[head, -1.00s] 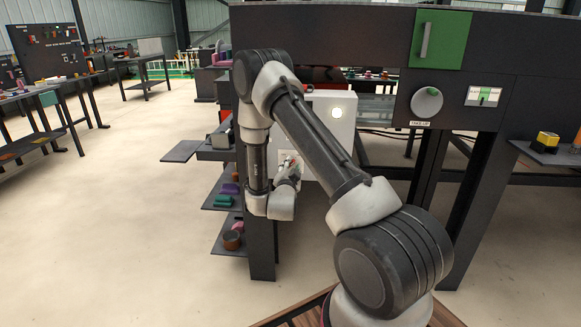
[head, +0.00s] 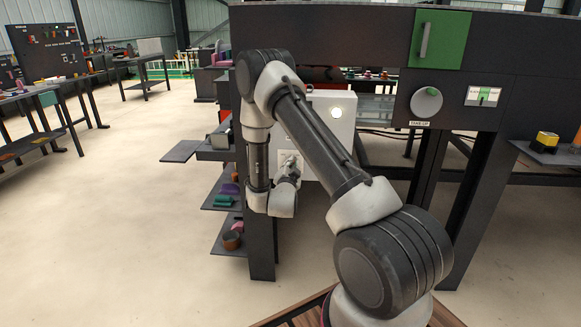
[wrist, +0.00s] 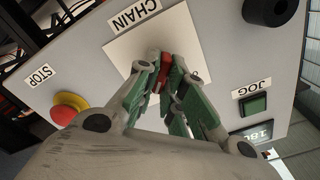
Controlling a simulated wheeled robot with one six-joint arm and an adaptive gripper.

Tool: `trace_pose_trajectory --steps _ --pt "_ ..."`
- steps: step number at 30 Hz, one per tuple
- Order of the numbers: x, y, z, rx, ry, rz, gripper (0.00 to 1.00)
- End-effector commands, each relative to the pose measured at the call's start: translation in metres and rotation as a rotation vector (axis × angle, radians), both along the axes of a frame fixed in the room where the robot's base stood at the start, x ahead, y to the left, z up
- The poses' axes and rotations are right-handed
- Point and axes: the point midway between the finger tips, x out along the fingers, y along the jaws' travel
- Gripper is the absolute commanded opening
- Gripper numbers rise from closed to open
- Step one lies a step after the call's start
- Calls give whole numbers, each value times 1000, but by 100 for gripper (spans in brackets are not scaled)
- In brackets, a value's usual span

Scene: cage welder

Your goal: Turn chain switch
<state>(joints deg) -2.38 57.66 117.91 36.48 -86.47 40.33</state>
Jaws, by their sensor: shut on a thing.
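The chain switch (wrist: 164,76) shows in the wrist view as a red piece with a dark part, in front of a white square plate under the label CHAIN. My gripper (wrist: 163,82) is shut on the red piece, with its green-padded fingers on either side. The fingers hide much of the switch. In the head view, my gripper (head: 291,163) is at the front of the white control box (head: 331,140), and the switch itself is too small and covered to make out.
A red stop button (wrist: 70,107) on a yellow base sits on one side of the box face. A green JOG button (wrist: 252,105) and a black knob (wrist: 268,10) sit on the other side. A dark machine frame with a green panel (head: 440,40) stands above right. Open floor lies left.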

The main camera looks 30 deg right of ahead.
Motion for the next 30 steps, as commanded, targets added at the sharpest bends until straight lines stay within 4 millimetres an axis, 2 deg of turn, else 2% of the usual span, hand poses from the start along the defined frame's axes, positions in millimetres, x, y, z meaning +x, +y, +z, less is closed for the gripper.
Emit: trace_pose_trajectory --steps 8,30 --pt "0 0 0 -130 90 -1 0" --pt "1 3 0 -706 480 0 0"
